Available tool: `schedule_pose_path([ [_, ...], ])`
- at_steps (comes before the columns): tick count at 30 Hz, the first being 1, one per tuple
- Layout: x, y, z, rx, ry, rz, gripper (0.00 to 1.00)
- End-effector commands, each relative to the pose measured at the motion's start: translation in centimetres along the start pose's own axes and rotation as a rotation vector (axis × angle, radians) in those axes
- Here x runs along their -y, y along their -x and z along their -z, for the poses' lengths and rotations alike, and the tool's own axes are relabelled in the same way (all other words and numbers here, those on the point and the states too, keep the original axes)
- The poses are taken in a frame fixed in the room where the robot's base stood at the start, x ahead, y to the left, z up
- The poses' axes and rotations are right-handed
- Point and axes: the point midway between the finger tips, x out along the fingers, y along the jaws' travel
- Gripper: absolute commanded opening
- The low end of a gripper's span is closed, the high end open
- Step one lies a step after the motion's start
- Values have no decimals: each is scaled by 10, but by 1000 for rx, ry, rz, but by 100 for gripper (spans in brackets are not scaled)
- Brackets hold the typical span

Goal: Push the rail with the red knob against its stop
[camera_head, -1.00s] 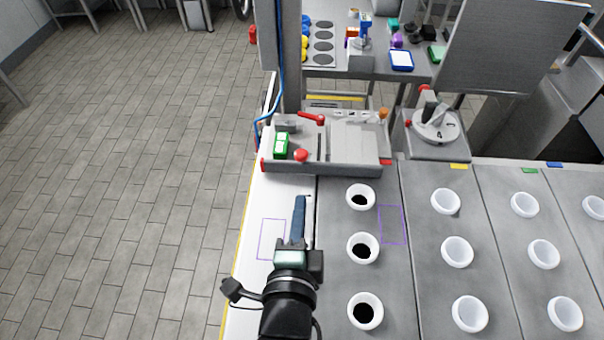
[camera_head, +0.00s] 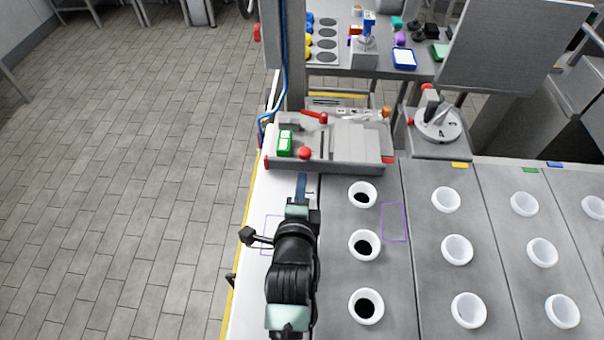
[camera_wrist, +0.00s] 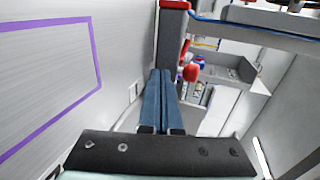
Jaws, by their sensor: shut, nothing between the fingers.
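A grey fixture (camera_head: 356,147) with red corner pieces stands at the far end of the white strip in the head view. A round red knob (camera_head: 305,153) sits near its front edge, beside a dark slot; the rail under it is hard to make out. Red shapes, probably including the knob (camera_wrist: 191,72), show right of the fingertips in the wrist view. My gripper (camera_head: 302,176) has its blue fingers together and empty. It points at the fixture, just in front of the knob, apparently with a small gap. The stop cannot be told clearly.
A green-and-white block (camera_head: 285,141) sits left of the knob, and a red lever (camera_head: 314,117) lies behind it. White cups (camera_head: 362,194) stand in rows to the right. A dial unit (camera_head: 437,124) stands right of the fixture. A blue cable hangs by the post.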

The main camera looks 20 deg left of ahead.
Motion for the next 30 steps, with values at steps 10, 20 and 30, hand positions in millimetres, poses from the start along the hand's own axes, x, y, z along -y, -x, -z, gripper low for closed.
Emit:
schedule_pose_path([
  [10, 6, -18, 0, 0, 2, 0, 0],
  [20, 6, -21, 0, 0, 1, 1, 0],
  [30, 17, -61, 0, -1, 1, 2, 0],
])
